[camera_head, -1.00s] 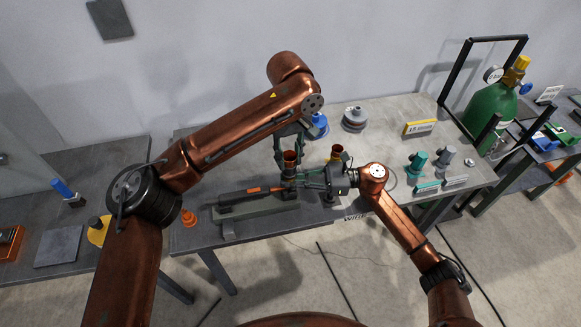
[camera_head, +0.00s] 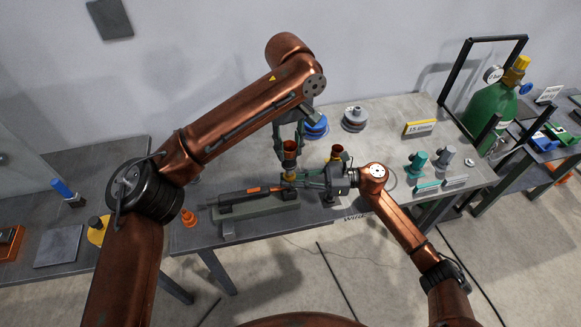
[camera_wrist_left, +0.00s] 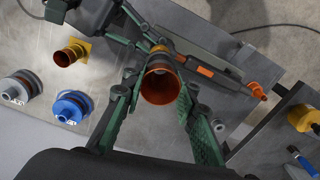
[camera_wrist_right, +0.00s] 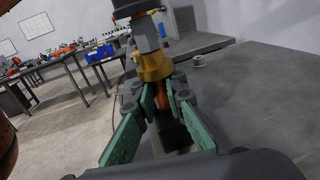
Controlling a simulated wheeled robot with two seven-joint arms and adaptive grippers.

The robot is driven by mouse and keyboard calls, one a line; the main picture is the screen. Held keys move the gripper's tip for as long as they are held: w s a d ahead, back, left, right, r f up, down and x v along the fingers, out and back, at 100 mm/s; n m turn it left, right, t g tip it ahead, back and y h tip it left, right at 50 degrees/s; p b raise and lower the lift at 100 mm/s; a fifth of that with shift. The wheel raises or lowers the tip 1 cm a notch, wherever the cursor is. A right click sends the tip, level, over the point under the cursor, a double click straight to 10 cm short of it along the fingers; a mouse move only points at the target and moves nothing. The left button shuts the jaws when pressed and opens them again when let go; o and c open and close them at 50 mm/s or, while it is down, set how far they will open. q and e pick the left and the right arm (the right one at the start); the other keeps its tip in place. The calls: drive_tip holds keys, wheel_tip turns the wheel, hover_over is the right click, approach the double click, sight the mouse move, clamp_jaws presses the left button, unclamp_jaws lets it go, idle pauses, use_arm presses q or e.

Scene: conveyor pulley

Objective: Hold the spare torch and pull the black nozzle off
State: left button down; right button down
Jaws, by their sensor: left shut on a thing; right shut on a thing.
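The spare torch (camera_head: 235,196) lies along a grey stand (camera_head: 262,210) at the table's front. It is dark with an orange section and also shows in the left wrist view (camera_wrist_left: 222,76). My right gripper (camera_head: 308,179) is shut on its neck end. In the right wrist view, a yellow collar (camera_wrist_right: 153,66) rises just beyond those fingers (camera_wrist_right: 166,95). A grey cylinder (camera_wrist_right: 148,38) stands above the collar; I cannot tell whether nozzle and torch still touch.
A yellow-based copper cup (camera_head: 338,153) stands close right of the grippers. Blue (camera_head: 315,127) and grey (camera_head: 354,118) ringed parts stand behind. An orange cone (camera_head: 189,218) is at the left. Teal and grey fittings (camera_head: 417,163) are at the right. The table's middle right is bare.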

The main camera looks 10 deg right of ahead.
use_arm(q)
drive_tip(key=shift+r, duration=1.95)
use_arm(e)
drive_tip(key=c, duration=1.9)
unclamp_jaws()
drive_tip(key=shift+o, duration=0.7)
drive_tip(key=shift+o, duration=1.3)
